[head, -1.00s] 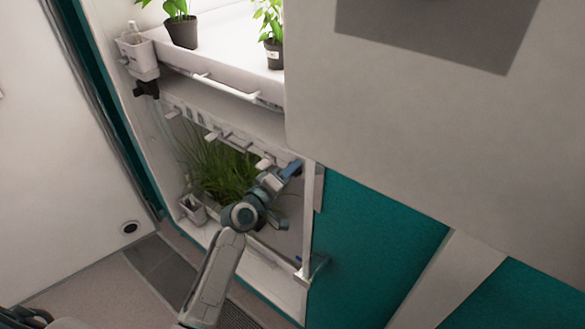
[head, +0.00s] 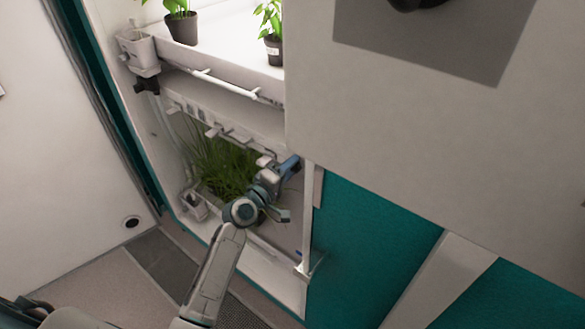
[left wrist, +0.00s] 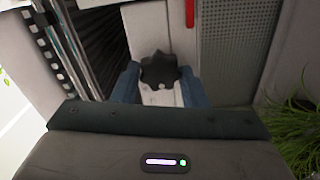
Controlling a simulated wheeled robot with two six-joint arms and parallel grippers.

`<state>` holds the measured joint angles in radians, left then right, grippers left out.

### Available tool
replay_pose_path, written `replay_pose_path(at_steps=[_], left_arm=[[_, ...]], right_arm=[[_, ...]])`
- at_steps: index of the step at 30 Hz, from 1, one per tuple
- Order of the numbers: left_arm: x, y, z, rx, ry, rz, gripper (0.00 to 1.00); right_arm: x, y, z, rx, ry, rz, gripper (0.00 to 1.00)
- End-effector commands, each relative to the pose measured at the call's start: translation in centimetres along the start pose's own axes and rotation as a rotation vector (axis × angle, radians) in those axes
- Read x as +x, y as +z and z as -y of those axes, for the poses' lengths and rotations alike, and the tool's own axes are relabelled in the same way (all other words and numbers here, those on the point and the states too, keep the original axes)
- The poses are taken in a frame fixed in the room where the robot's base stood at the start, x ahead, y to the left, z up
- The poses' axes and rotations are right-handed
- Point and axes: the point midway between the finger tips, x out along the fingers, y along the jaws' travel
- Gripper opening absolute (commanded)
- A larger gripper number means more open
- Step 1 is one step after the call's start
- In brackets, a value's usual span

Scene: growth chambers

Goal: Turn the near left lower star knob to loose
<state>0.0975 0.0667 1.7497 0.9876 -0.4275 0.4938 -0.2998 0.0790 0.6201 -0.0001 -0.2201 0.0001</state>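A black star knob (left wrist: 159,70) sits on a pale post in the left wrist view, between the two blue fingers of my left gripper (left wrist: 158,84). The fingers are apart, one on each side of the knob, with a small gap visible at the sides. In the head view my left gripper (head: 290,164) is at the front post of the lower growth chamber, and the knob there is hidden by it. Another black knob (head: 147,85) shows on the far left post, below the upper shelf. My right gripper is not in view.
Potted plants (head: 181,27) stand on the lit upper shelf (head: 220,50). Long green grass (head: 222,165) fills the lower chamber close to my left arm. A large pale panel (head: 430,130) covers the upper right. Teal panels (head: 365,245) lie right of the post.

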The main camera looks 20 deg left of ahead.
Motion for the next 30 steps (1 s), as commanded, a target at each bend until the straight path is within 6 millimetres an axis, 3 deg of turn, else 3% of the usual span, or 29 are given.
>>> replay_pose_path(at_steps=[1, 3, 14, 30], left_arm=[[-0.1, 0.1, 0.2, -0.002, -0.004, 0.002, 0.47], [-0.1, 0.1, 0.2, -0.002, -0.003, 0.001, 0.61], [-0.3, 0.1, 0.2, 0.002, -0.004, 0.001, 0.61], [-9.7, 0.1, 0.3, 0.003, -0.004, 0.0, 0.61]], right_arm=[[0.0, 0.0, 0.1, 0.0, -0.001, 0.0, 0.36], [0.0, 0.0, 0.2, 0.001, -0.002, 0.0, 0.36], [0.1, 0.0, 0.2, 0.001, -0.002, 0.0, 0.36], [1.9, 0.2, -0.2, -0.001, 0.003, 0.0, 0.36]])
